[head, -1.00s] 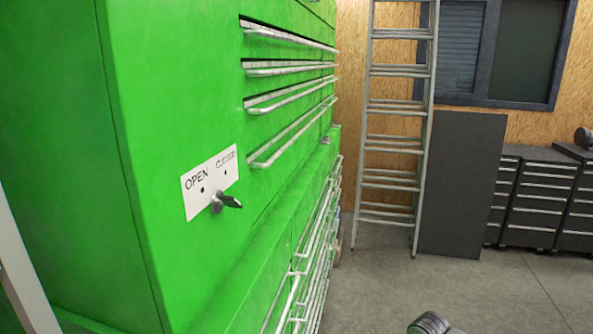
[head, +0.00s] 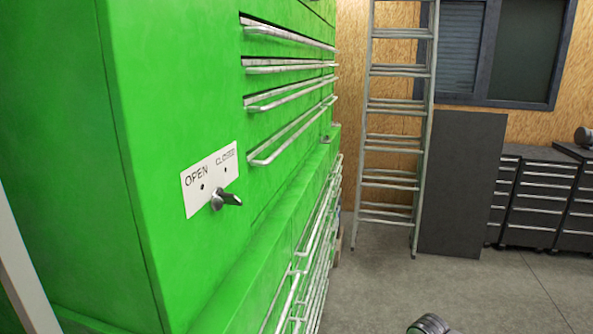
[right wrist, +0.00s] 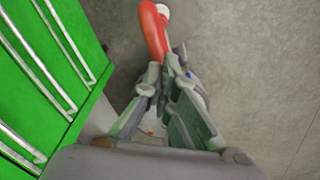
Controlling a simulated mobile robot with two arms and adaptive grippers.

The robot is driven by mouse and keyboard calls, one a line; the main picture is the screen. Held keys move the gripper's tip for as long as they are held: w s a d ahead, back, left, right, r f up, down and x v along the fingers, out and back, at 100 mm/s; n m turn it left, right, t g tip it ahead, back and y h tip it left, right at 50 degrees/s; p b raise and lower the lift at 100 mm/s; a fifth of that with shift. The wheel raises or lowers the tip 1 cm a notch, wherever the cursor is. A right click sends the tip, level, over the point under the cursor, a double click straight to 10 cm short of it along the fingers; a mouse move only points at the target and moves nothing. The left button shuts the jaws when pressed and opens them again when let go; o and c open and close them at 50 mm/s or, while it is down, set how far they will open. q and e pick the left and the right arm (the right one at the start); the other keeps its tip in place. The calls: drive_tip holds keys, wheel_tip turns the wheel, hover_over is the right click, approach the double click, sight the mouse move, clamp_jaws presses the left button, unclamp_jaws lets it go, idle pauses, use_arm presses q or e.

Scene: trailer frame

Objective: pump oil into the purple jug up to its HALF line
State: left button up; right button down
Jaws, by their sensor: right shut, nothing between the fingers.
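My right gripper (right wrist: 164,72) points away from the camera in the right wrist view. Its fingertips are close together with nothing held between them. A red, elongated thing (right wrist: 154,32) with a white end lies just beyond the fingertips; I cannot tell whether they touch it. A small purple patch (right wrist: 179,53) shows beside the right finger. It may be part of the purple jug, but the fingers hide most of it, and no HALF line shows. No oil pump can be made out for certain.
A green cabinet (head: 75,120) with metal handles fills the left of the head view. Its OPEN/CLOSED plate (head: 209,178) carries a metal knob (head: 226,199). A ladder (head: 394,165) and dark drawer units (head: 538,200) stand at the back.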

drive_tip(key=shift+f, duration=0.1)
idle(0.4)
drive_tip(key=shift+s+f+b, duration=0.1)
drive_tip(key=shift+f+b, duration=3.6)
drive_tip(key=shift+f, duration=2.2)
wheel_tip(320, 180, up, 12)
drive_tip(key=p, duration=1.1)
drive_tip(key=shift+f+b, duration=1.2)
drive_tip(key=shift+f, duration=0.9)
wheel_tip(320, 180, up, 4)
drive_tip(key=p, duration=0.3)
drive_tip(key=shift+r+p, duration=0.1)
drive_tip(key=shift+p, duration=0.2)
